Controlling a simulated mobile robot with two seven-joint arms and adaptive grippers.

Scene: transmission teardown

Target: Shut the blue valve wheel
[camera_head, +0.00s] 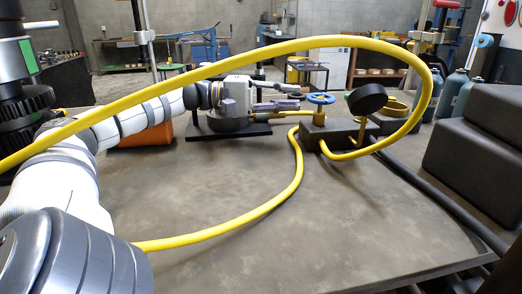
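The blue valve wheel (321,98) lies flat on top of a brass valve stem, which rises from a dark block (338,134) on the table. My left gripper (299,97) reaches in from the left, just left of the wheel. Its two fingers are spread and point at the wheel, with a gap between them and nothing visible held. It appears apart from the wheel, though the depth is hard to judge. My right gripper is not in view.
A yellow hose (290,190) loops over the table and in front of my arm. A black round gauge (367,98) stands right of the wheel. Dark cases (480,150) stand at the right. The tabletop (330,235) is clear in front.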

